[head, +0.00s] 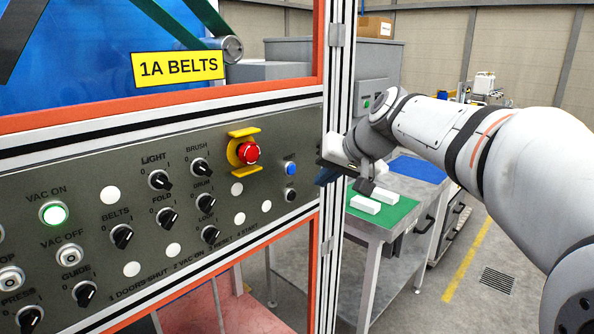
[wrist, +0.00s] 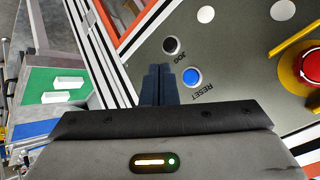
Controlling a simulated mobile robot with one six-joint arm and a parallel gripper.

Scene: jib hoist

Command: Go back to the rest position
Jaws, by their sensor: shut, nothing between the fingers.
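My gripper (head: 325,176) is at the right edge of the control panel (head: 225,188), in front of the striped frame post. In the wrist view my gripper's dark fingers (wrist: 159,84) are closed together and empty. They point at the panel, between the post and the blue RESET button (wrist: 193,77), just below the black JOG button (wrist: 171,45). In the head view the blue button (head: 290,168) and the black button (head: 290,195) are left of the fingers, with a gap. My arm reaches in from the right.
A red stop button (head: 248,152) in a yellow guard sits on the panel. The VAC ON button (head: 54,213) glows green. Right of the post, a table with a green mat (head: 392,214) holds white blocks (head: 366,204). Open floor (head: 485,255) lies at the right.

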